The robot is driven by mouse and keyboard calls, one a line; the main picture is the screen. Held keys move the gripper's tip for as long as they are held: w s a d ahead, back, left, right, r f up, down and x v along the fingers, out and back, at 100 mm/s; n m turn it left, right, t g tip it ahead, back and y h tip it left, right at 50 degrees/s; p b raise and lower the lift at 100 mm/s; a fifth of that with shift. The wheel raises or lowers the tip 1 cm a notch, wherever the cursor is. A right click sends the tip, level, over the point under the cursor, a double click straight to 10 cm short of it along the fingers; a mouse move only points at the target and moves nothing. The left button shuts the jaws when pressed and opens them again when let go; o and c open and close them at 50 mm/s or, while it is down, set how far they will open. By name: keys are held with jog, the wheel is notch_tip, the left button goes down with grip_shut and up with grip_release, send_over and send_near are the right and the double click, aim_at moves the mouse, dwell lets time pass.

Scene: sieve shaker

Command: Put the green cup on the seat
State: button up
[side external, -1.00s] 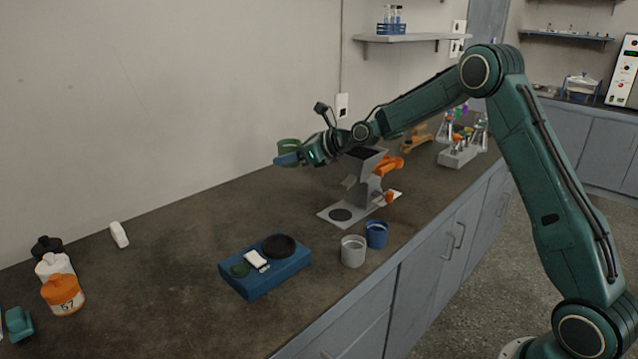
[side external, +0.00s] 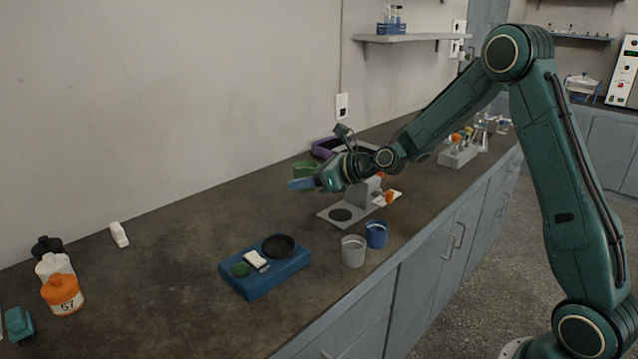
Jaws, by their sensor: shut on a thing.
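The green cup (side external: 304,168) is held in the air above the bench. My gripper (side external: 301,184), with blue fingers, is shut on it. The cup is roughly upright and partly hidden behind the fingers. Below and to the right is a grey stand (side external: 357,200) whose base plate has a dark round spot (side external: 341,215). My gripper and wrist hide the upper part of this stand. A blue box (side external: 265,278) at the front carries a black round dish (side external: 279,246), a green disc (side external: 240,270) and a small white piece. I cannot tell which round spot is the seat.
A grey cup (side external: 353,252) and a blue cup (side external: 376,236) stand near the bench's front edge. Bottles (side external: 62,294) stand at the far left. A purple tray (side external: 328,147) and a flask rack (side external: 458,155) are behind.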

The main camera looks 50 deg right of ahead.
jog(key=s+a+f, duration=0.2)
jog(key=s, duration=0.8)
jog(key=shift+s+a+m+h, duration=0.25)
jog(key=shift+s+m+h, duration=0.1)
jog(key=shift+m+h, duration=0.05)
jog(key=shift+w, duration=0.15)
notch_tip(320, 180, up, 5)
jog(key=n+y, duration=0.1)
send_over(293, 230)
jog(key=shift+f, duration=0.1)
notch_tip(293, 230, down, 16)
jog(key=shift+r, duration=0.15)
dwell(0.5)
jog(key=shift+f, duration=2.1)
jog(key=shift+f, duration=0.2)
